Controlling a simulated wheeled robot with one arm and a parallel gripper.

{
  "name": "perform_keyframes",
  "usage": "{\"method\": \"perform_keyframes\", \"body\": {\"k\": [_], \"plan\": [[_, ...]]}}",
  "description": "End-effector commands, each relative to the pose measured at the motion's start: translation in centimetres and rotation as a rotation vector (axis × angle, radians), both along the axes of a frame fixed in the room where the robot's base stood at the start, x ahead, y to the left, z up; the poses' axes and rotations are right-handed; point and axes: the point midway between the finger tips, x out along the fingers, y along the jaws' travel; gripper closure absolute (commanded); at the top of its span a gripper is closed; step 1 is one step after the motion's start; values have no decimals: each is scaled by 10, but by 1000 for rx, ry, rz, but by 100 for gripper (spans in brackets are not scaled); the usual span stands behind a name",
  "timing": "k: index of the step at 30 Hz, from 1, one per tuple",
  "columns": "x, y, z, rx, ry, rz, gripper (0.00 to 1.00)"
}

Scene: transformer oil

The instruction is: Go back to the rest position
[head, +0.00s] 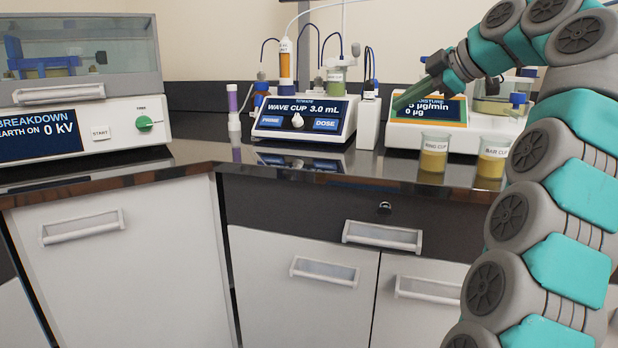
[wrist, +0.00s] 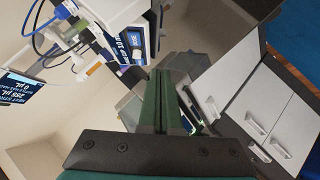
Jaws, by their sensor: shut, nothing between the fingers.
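My gripper (head: 408,95) is at the right of the head view, at the end of my raised grey and teal arm. It is in front of the moisture device (head: 470,137) and covers part of its screen. In the wrist view its two green fingers (wrist: 162,100) are together with nothing between them. Whether the gripper touches the device cannot be told.
The dosing device (head: 340,125) stands mid-counter, the breakdown tester (head: 80,130) at the left. The black counter (head: 205,130) has free room between the tester and the dosing device.

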Motion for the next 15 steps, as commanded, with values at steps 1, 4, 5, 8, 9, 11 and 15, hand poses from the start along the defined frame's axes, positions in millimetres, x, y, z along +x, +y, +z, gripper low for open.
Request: {"method": "perform_keyframes", "body": {"k": [1,4,5,8,9,11,15], "plan": [[-1,2,-1,7,12,-2,100],[-3,6,-4,25,39,-9,100],[-4,8,-5,30,48,-11,100],[-7,13,-10,51,88,-19,100],[-9,16,-12,60,105,-25,100],[-12,20,-15,74,131,-32,100],[-19,34,-27,107,215,-57,100]]}}
